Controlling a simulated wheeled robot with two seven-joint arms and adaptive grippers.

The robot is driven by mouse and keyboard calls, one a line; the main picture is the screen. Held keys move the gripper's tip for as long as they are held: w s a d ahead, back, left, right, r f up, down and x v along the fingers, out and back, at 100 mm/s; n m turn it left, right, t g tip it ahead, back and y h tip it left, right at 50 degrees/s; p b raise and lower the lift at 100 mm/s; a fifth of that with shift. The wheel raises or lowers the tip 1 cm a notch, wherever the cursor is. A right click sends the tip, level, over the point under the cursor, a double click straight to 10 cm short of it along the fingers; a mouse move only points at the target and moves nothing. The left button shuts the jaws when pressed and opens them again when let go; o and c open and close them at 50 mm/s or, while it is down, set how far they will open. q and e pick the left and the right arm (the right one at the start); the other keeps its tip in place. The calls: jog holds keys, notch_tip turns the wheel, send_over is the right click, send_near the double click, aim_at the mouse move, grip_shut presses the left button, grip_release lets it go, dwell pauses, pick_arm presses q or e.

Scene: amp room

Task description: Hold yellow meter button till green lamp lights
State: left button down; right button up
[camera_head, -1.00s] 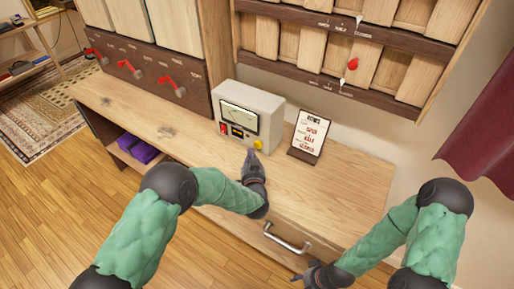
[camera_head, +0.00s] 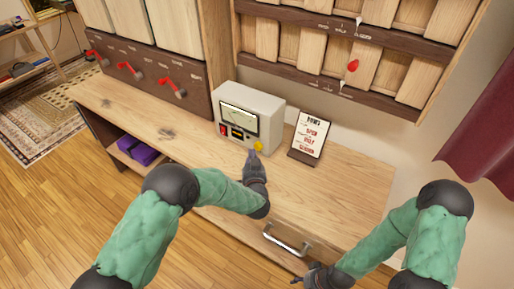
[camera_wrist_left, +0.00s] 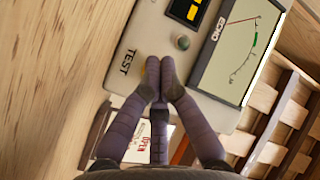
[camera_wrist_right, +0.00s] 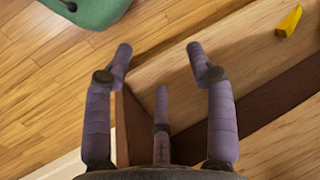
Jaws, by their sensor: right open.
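The cream meter box (camera_head: 262,101) stands on the wooden bench, with a dial, a red switch (camera_head: 224,127) and a yellow button (camera_head: 258,146) low on its front right. My left gripper (camera_head: 252,154) has its fingertips at the meter front, just below and left of the button. In the left wrist view its fingers (camera_wrist_left: 160,66) are shut together near the TEST label and hide the button; contact cannot be told. A round grey-green lamp (camera_wrist_left: 183,42) beside them looks unlit. My right gripper (camera_wrist_right: 160,50) is open and empty, low by the bench front.
A card on a stand (camera_head: 309,134) is right of the meter. A bench drawer has a metal handle (camera_head: 286,240). Red levers (camera_head: 130,71) line the panel at left, and a slatted wooden rack (camera_head: 340,48) hangs above. The bench top right of the card is clear.

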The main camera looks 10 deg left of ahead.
pick_arm(q)
jog(key=shift+w, duration=0.1)
dwell(0.6)
jog(key=shift+w+d, duration=0.15)
jog(key=shift+w, duration=0.15)
jog(key=shift+w+d, duration=0.2)
jog(key=shift+w, duration=0.3)
dwell(2.9)
jog(key=shift+s, duration=0.15)
dwell(0.7)
jog(key=shift+s+a, duration=0.3)
jog(key=shift+s, duration=0.45)
jog(key=shift+s+a+r+p, duration=0.1)
jog(key=shift+s+a+p, duration=0.2)
jog(key=shift+s, duration=0.3)
jog(key=shift+s+a+p, duration=0.2)
jog(key=shift+s+p, duration=0.1)
jog(key=shift+s, duration=0.25)
jog(key=shift+s+a+p, duration=0.2)
jog(key=shift+s, duration=0.4)
jog(key=shift+s+a+p, duration=0.15)
jog(key=shift+s, duration=0.4)
